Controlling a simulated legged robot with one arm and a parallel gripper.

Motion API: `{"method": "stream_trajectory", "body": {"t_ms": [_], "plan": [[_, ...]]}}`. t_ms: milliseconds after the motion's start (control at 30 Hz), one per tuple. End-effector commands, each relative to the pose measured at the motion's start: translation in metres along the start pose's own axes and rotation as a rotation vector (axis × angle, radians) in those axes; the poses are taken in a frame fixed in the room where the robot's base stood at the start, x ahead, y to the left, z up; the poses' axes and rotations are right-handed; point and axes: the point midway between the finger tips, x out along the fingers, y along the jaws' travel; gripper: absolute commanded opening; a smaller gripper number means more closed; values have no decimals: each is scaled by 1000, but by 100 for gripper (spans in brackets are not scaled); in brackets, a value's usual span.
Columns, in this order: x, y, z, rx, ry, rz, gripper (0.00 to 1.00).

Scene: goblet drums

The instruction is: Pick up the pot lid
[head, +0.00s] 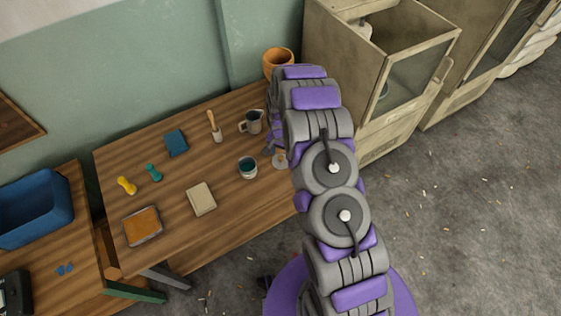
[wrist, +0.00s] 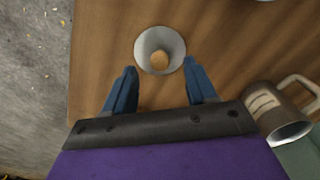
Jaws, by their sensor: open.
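The pot lid appears to be the pale grey round piece with a tan middle (wrist: 142,45) in the wrist view, lying on the wooden table. In the head view a small grey disc with a brownish knob (head: 280,163), likely the same lid, lies near the table's right edge, close to my gripper (head: 272,146). In the wrist view my gripper (wrist: 160,68) is open and empty. Its two blue fingertips stand on either side of the lid's near edge, and bare wood shows between them. I cannot tell the height of the fingertips above the table.
A grey metal mug (wrist: 264,102) lies close on the right in the wrist view. In the head view, a teal-filled cup (head: 248,168), a brush (head: 214,127), a notebook (head: 201,198) and an orange pot (head: 278,60) stand on the table (head: 220,232). A beige cabinet (head: 345,75) is behind right.

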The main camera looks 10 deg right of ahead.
Motion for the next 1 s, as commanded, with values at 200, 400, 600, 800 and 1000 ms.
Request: {"method": "stream_trajectory", "body": {"t_ms": [200, 400, 600, 800, 1000], "plan": [[34, 0, 2, 0, -5, 1, 57], [35, 0, 1, 0, -3, -1, 57], [35, -1, 2, 0, -2, 1, 43], [35, -1, 2, 0, -2, 1, 24], [35, -1, 1, 0, -3, 0, 5]]}}
